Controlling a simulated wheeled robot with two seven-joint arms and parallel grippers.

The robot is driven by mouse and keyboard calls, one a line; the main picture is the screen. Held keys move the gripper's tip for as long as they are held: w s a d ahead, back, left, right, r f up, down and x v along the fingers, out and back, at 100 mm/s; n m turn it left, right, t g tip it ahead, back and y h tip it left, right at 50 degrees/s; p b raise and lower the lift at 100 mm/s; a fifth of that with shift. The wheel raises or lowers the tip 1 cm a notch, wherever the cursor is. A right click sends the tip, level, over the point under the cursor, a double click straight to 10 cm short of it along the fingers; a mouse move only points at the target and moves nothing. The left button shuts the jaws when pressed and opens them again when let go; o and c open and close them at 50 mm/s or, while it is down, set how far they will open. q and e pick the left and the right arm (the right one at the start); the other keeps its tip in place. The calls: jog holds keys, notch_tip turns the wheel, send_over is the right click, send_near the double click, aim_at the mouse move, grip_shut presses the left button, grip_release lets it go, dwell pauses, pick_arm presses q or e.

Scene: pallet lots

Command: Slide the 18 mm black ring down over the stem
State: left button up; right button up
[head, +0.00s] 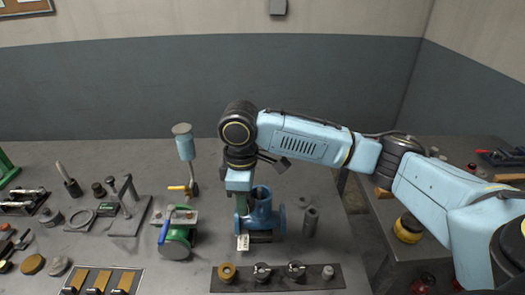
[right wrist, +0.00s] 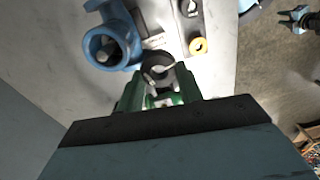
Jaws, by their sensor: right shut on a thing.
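My right gripper (head: 240,205) is low beside the left side of the blue valve body (head: 262,212). In the right wrist view its green fingers (right wrist: 161,88) are shut on a black ring (right wrist: 148,64), held apart from the blue body (right wrist: 100,30). A pale strip shows at the ring's opening. The ring is hidden in the head view. The blue body has an open round top; in the right wrist view a dark part, perhaps the stem, shows inside its opening (right wrist: 112,47). I cannot make out the stem clearly. My left gripper is not clearly seen.
A dark tray (head: 327,285) with several small parts, including a yellow ring (head: 227,272), lies in front. A green part with a blue lever (head: 165,228) stands left. Grey cylinders (head: 310,220) stand right. The bench behind the blue body is mostly clear.

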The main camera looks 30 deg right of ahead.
notch_tip(320, 180, up, 2)
jog(key=w+d+n+p, duration=0.2)
jog(key=n+p, duration=0.3)
jog(key=n, duration=0.5)
notch_tip(320, 180, up, 3)
jog(key=n+p, duration=0.7)
jog(key=n, duration=1)
send_over(261, 189)
jog(key=shift+f+b, duration=1)
jog(key=shift+f, duration=1.35)
jog(key=shift+p, duration=0.95)
jog(key=shift+f+b, duration=0.8)
jog(key=shift+f, duration=0.5)
